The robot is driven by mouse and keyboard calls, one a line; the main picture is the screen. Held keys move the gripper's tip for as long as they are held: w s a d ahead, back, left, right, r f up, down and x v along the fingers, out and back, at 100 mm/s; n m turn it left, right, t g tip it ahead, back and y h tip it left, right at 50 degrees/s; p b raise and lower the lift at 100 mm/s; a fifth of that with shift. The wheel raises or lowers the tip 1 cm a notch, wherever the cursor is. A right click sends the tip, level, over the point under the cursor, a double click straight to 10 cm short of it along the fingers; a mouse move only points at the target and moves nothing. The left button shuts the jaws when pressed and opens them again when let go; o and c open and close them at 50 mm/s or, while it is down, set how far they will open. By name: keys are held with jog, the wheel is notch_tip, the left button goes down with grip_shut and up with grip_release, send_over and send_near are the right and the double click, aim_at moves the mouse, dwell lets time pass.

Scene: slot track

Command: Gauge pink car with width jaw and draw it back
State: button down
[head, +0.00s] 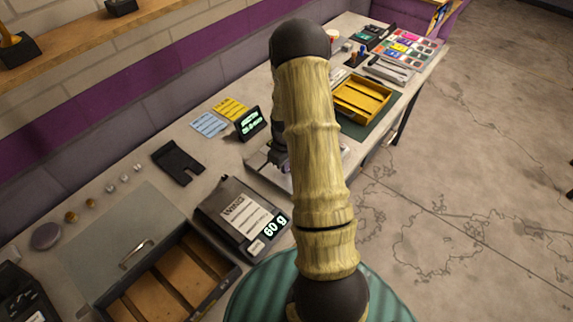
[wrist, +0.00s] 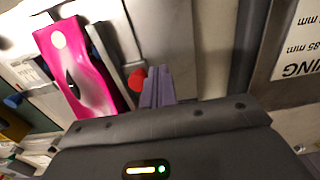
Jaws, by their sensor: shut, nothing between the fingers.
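In the wrist view the pink car (wrist: 76,68) lies on a pale metal gauge bed (wrist: 165,25), with a round cream spot at one end and a dark opening in its middle. A narrow grey bar (wrist: 108,65), perhaps the width jaw, runs along its right side; I cannot tell whether they touch. A red knob (wrist: 136,78) is right of the bar. My gripper (wrist: 156,85) is shut and empty, its fingertips just right of the knob; contact is unclear. In the head view my arm hides the car and most of the gauge.
A blue knob (wrist: 13,101) is left of the car. A scale reading 60 g (head: 243,218), an open drawer box (head: 175,283), a black notched plate (head: 178,162) and a small display (head: 250,123) stand on the bench. A yellow tray (head: 362,98) is beyond my arm.

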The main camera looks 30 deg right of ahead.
jog(key=shift+a, duration=0.15)
notch_tip(320, 180, up, 8)
jog(key=p, duration=0.5)
jog(key=shift+p, duration=0.3)
dwell(0.5)
jog(key=shift+a, duration=0.1)
dwell(1.1)
jog(key=s+a+r+m+t+b, duration=0.2)
jog(key=s+a+r+m, duration=0.2)
jog(key=s+a+r, duration=0.9)
jog(key=a+r, duration=0.3)
jog(key=shift+s+a+r+t, duration=0.3)
jog(key=shift+s, duration=0.1)
